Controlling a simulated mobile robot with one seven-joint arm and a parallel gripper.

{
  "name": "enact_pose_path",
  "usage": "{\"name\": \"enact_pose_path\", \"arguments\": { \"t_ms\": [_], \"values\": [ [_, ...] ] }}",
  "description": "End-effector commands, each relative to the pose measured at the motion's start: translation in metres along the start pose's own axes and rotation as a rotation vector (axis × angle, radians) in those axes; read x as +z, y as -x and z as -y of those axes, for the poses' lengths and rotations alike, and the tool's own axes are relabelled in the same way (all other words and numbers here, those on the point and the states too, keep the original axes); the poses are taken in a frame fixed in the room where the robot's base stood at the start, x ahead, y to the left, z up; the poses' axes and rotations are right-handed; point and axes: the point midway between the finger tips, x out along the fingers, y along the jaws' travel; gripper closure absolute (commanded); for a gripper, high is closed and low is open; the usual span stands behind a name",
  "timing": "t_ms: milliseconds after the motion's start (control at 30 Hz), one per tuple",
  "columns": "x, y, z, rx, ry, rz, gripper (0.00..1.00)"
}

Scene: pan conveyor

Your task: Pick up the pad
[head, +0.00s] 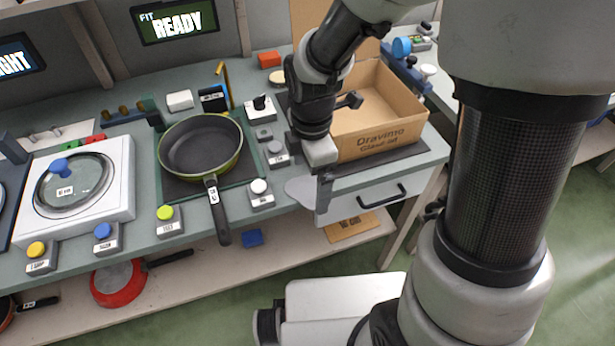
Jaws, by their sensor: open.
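I cannot tell for sure which object is the pad. A small white block (180,100) lies behind the pan on the counter, and an orange-red block (269,58) lies farther back. A pale round disc (277,77) lies near the orange-red block. My gripper (323,174) is low at the counter's front edge, in front of the cardboard box. Its fingers are small and partly hidden here. It is open, and I see nothing held in it.
A frying pan (200,148) sits on a dark plate, its handle past the front edge. A cardboard box (378,112) stands right of my arm. Labelled buttons (167,213) line the front. A white glass-topped unit (118,207) is at left. A drawer (375,201) hangs below the box.

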Motion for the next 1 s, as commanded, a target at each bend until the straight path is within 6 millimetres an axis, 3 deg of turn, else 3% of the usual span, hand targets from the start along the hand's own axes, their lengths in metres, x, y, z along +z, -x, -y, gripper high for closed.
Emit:
{"name": "enact_pose_path", "arguments": {
  "t_ms": [33,200,933,1000],
  "values": [
    [0.0,-0.011,0.001,-0.003,0.0,0.0,0.03],
    [0.0,-0.023,0.0,-0.001,0.0,0.0,0.03],
    [0.0,-0.028,0.0,0.0,-0.001,0.0,0.03],
    [0.0,-0.028,0.0,0.001,0.0,0.0,0.11]
  ]
}}
